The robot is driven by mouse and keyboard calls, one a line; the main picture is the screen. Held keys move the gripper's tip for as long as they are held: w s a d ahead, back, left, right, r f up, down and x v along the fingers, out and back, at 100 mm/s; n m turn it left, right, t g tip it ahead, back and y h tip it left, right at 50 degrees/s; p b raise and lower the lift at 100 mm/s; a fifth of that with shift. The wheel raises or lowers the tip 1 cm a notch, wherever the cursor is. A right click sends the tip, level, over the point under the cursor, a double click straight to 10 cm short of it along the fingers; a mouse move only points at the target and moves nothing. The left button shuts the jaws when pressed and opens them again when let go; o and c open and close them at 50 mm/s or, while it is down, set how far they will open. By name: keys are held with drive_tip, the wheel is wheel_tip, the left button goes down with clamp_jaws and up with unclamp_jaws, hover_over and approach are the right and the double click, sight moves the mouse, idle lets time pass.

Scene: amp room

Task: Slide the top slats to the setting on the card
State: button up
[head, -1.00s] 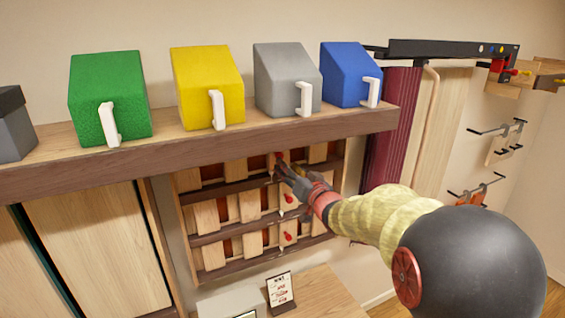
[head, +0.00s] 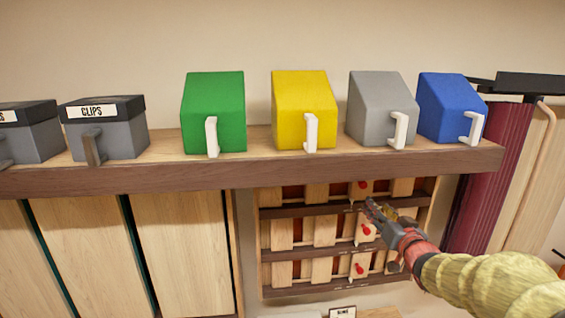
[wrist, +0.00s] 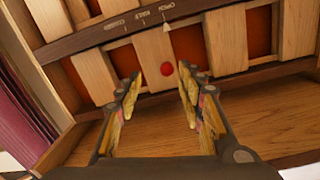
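The slat panel (head: 271,255) has three rows of wooden slats on dark rails under the shelf. Each row has a red knob: top knob (head: 363,184), middle knob (head: 366,229), bottom knob (head: 359,268). My gripper (head: 369,201) is just below the top knob. In the wrist view, which looks upside down, my gripper (wrist: 160,88) is open and empty. The top row's red knob (wrist: 167,69) shows between and just beyond its fingertips. The rail scale reads CLOSED, HALF, OPEN; the white pointer (wrist: 166,27) is near OPEN. The card (head: 342,312) is cut off and unreadable.
The shelf (head: 300,171) overhangs the panel and holds green, yellow, grey and blue bins with white handles, plus grey boxes, one labelled CLIPS (head: 104,130). A maroon curtain (head: 487,185) hangs to the right. Wooden panels (head: 180,255) stand to the left.

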drive_tip(key=s+d+f+g+h+b, duration=0.35)
drive_tip(key=s+f+g, duration=0.55)
drive_tip(key=s+f, duration=0.6)
drive_tip(key=s+a+f+n+g+y+b, duration=0.1)
drive_tip(key=s+a+f+b, duration=0.8)
drive_tip(key=s, duration=0.3)
drive_tip(key=s+a+f+n+g+y+b, duration=0.1)
drive_tip(key=s+a+f+y+b, duration=0.1)
drive_tip(key=s+a+f+b, duration=0.7)
drive_tip(key=s+a+b, duration=0.1)
drive_tip(key=s+b, duration=0.1)
drive_tip(key=s, duration=0.1)
drive_tip(key=shift+a+f+n+g, duration=0.15)
drive_tip(key=shift+a+n+g, duration=0.15)
drive_tip(key=shift+n+g, duration=0.1)
